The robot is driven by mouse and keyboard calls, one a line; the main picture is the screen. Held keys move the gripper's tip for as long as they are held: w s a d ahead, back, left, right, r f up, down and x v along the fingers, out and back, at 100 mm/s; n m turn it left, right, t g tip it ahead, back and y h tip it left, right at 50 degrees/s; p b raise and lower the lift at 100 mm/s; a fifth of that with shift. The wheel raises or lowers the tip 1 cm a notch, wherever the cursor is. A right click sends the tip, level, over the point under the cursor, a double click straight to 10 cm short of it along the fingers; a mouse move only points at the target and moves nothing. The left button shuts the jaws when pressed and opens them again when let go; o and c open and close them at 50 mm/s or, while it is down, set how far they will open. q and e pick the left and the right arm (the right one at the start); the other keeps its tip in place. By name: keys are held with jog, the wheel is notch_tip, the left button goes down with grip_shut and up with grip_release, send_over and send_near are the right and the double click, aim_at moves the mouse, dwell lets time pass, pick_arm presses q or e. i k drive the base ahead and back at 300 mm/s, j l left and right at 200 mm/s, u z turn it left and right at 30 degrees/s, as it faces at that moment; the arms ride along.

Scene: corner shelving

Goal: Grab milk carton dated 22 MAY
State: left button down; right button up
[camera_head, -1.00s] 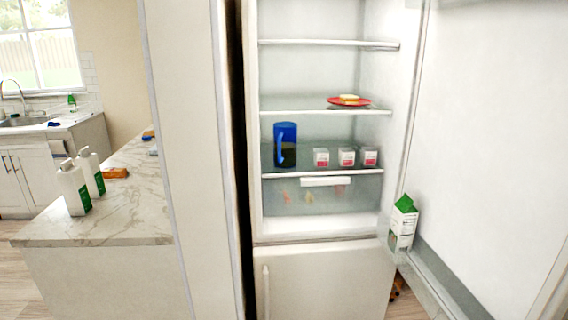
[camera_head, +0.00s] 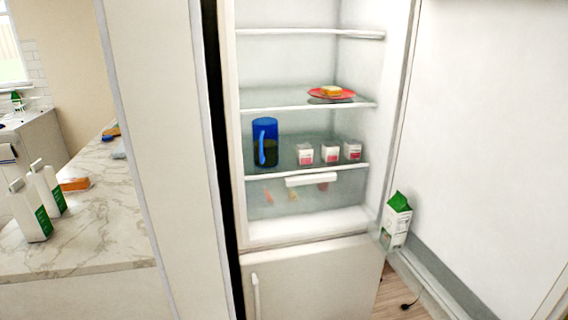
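A milk carton (camera_head: 396,222), white with a green gabled top, stands in the low door shelf of the open fridge door, at the right. Its date is too small to read. Only one carton of this kind shows in the fridge area. Neither of my grippers is in view.
The fridge (camera_head: 312,252) stands open, its door (camera_head: 478,130) swung to the right. White-and-green bottles (camera_head: 32,212) stand on the marble counter (camera_head: 100,235) at left.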

aim_at(24, 201)
jog(key=u, duration=1.6)
jog(key=j+z, duration=0.1)
jog(key=z, duration=0.35)
jog(key=i+j+z, duration=0.1)
jog(key=z, duration=0.35)
jog(key=j+z, duration=0.2)
jog(key=z, duration=0.2)
jog(key=j+z, duration=0.15)
jog(key=z, duration=0.3)
jog(key=j+z, duration=0.3)
jog(key=j, duration=0.25)
jog(key=k+j+z, duration=0.3)
jog(key=j, duration=0.2)
jog(key=i, duration=0.1)
